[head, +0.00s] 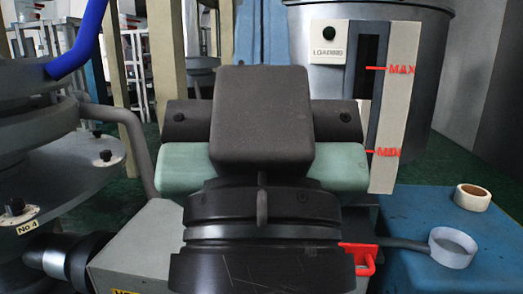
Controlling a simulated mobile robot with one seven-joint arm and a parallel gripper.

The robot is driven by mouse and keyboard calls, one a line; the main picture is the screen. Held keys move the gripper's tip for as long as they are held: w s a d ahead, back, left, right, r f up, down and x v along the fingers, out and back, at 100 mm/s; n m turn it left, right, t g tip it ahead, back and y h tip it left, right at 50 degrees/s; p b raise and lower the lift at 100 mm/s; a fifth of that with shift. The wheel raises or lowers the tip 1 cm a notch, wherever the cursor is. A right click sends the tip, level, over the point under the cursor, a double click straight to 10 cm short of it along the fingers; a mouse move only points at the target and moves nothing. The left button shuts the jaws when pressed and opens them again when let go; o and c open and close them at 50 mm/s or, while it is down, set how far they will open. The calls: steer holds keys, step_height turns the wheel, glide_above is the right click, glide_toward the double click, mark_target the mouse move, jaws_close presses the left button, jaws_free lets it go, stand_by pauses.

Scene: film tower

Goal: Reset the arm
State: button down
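My gripper does not show in the head view, so I cannot see its fingers or whether it holds anything. A dark grey block (262,118) fills the middle of the view, above a black ringed cylinder (262,225). I cannot tell whether these two are parts of my arm. A pale green roller (185,168) lies crosswise behind the block, which hides its middle.
A large grey tank (425,40) with a MAX/MIN level panel (382,120) stands behind. Right, a blue surface (425,265) bears a tape roll (472,197) and a round cup (453,248). A red bracket (364,257) sits nearby. Round grey machinery (60,180) crowds the left.

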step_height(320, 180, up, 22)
steer(key=p, duration=1.9)
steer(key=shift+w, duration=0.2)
